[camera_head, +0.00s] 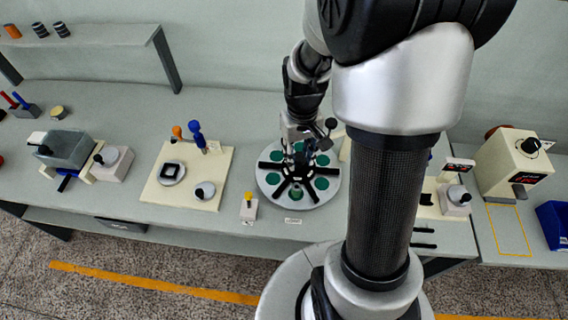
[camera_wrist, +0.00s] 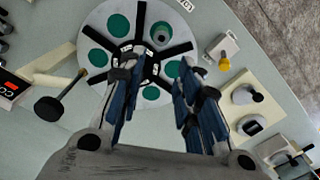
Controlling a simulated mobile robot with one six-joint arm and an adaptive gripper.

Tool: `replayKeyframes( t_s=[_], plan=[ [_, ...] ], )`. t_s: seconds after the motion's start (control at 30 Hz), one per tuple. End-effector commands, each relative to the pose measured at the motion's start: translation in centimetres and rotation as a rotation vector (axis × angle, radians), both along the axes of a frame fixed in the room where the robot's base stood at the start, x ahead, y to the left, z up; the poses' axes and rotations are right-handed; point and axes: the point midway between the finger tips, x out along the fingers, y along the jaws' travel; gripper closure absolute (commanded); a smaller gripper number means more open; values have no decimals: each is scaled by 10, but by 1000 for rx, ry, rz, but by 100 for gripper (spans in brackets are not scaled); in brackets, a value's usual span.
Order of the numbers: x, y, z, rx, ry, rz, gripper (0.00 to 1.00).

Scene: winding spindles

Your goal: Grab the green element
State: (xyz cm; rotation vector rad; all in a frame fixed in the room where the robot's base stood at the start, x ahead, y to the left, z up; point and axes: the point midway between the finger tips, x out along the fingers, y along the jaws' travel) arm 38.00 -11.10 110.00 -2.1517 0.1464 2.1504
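A round grey plate (camera_head: 270,199) with black spokes and several flat teal-green circles lies on the table; it also shows in the wrist view (camera_wrist: 88,40). A small green cylindrical element (camera_head: 297,194) appears to stand on the plate's front circle, and in the wrist view it (camera_wrist: 161,34) is near the top, between two spokes. My gripper (camera_head: 297,158) hangs over the plate's back half. In the wrist view its blue-and-black fingers (camera_wrist: 157,78) are spread apart with nothing between them. The element is beyond the fingertips, apart from them.
A small white block with a yellow knob (camera_head: 249,206) stands left of the plate. A cream board (camera_head: 160,193) with orange and blue knobs is farther left. A black-knobbed lever (camera_wrist: 62,98) stands close beside my gripper. My arm hides the table right of the plate.

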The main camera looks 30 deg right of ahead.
Motion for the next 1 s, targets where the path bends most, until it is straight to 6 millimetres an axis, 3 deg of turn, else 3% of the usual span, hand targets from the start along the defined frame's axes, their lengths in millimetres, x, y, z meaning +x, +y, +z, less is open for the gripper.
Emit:
replayKeyframes(
  t_s=[0.1, 0.4, 0.73, 1.0],
  plan=[
    [-2, 1, -29, 2, 6, 0, 69],
    [-2, 1, -91, 2, 4, 0, 69],
    [-2, 2, -118, 0, 2, 0, 69],
    [-5, 3, -157, -1, 1, -1, 69]
  ],
)
